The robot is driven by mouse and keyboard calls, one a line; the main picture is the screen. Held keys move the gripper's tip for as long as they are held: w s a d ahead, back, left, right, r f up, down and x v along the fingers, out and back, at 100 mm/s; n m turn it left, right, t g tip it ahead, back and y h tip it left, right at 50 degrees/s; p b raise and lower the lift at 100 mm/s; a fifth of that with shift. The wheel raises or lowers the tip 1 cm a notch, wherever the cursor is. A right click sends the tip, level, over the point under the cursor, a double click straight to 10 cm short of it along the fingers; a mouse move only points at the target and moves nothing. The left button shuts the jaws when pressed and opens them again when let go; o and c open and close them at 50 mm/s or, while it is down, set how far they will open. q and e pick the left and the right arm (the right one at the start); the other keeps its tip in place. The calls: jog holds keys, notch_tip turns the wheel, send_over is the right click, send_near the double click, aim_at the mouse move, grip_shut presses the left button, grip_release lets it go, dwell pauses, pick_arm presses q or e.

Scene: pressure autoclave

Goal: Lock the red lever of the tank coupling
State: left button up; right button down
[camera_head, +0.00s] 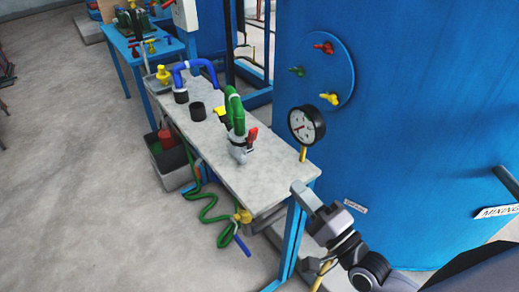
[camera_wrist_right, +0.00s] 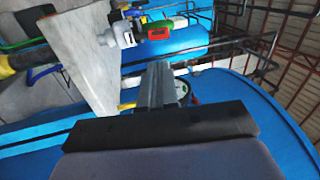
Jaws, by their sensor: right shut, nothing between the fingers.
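The tank coupling (camera_head: 239,146) is a grey fitting under a green curved pipe (camera_head: 235,108) on the grey table. Its red lever (camera_head: 253,135) sticks up on the coupling's right side. In the right wrist view the grey-white coupling (camera_wrist_right: 122,35) and the red lever (camera_wrist_right: 160,33) show near the top, beyond my fingers. My right gripper (camera_head: 299,187) is shut and empty at the table's near right corner, apart from the lever. Its closed fingers also show in the wrist view (camera_wrist_right: 157,78). My left gripper is not in view.
A pressure gauge (camera_head: 306,125) on a brass stem stands close to my right gripper, between the table (camera_head: 265,175) and the large blue tank (camera_head: 420,120). A blue pipe (camera_head: 195,67) and a black socket (camera_head: 197,111) are farther left. Green hose (camera_head: 210,212) hangs below.

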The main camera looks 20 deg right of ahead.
aim_at(255, 131)
jog(key=shift+m, duration=0.3)
jog(key=x, duration=0.4)
jog(key=p+x, duration=0.1)
jog(key=x, duration=0.9)
jog(key=shift+w+r+p, duration=0.1)
jog(key=shift+r+p, duration=0.25)
jog(key=shift+p, duration=0.05)
jog(key=shift+w+a+r, duration=0.25)
jog(key=shift+w+r, duration=0.4)
jog(key=shift+w, duration=0.25)
jog(key=shift+r, duration=0.1)
jog(key=shift+s, duration=0.2)
